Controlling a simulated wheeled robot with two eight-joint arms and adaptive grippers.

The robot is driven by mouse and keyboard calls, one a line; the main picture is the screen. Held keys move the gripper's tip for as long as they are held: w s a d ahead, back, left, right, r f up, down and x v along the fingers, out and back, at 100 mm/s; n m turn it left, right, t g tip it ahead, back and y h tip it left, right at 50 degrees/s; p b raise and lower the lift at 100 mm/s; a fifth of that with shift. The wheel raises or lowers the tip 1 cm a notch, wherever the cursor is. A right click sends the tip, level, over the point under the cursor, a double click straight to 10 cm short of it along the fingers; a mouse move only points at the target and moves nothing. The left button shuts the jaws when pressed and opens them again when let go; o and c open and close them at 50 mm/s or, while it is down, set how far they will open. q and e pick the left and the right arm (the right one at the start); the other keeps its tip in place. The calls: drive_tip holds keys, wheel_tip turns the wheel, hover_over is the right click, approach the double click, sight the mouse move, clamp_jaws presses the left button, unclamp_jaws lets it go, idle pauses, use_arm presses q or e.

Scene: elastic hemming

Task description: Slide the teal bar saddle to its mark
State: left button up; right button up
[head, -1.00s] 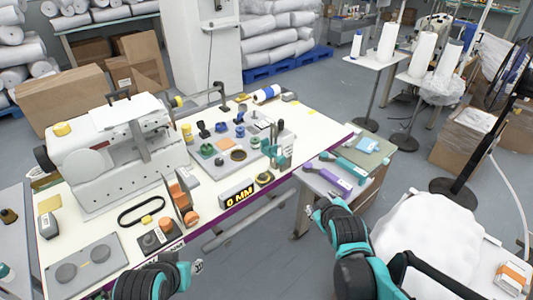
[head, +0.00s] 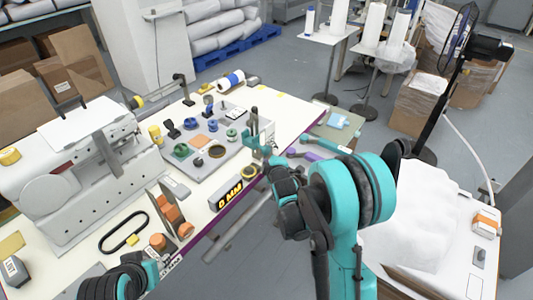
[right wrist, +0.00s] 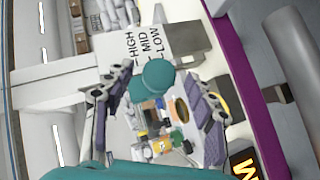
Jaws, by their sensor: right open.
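The teal bar saddle (head: 267,141) is on a grey stand at the near right edge of the table's grey board. In the right wrist view the teal saddle (right wrist: 155,78) is a rounded block beside a white plate (right wrist: 143,48) lettered HIGH, MID and LOW. Which letter it lines up with I cannot tell. My right gripper (right wrist: 161,92) is open, a finger on each side of the saddle in that view; contact is unclear. In the head view my right gripper (head: 275,172) is close to the stand, partly hidden by its wrist. My left gripper (head: 152,270) is at the bottom edge, fingers unclear.
The grey board (head: 184,160) holds several small knobs and pads. A black "0 MM" display (head: 230,194) stands at the table's near edge. A white sewing machine (head: 75,180) is at left. Orange blocks (head: 170,212) and a black belt loop (head: 123,232) lie nearer.

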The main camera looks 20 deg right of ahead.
sight(267, 155)
drive_tip(key=shift+x, duration=1.2)
clamp_jaws()
drive_tip(key=shift+f+b, duration=0.95)
drive_tip(key=shift+f, duration=0.35)
drive_tip(key=shift+s+r, duration=0.1)
drive_tip(key=shift+r, duration=0.05)
unclamp_jaws()
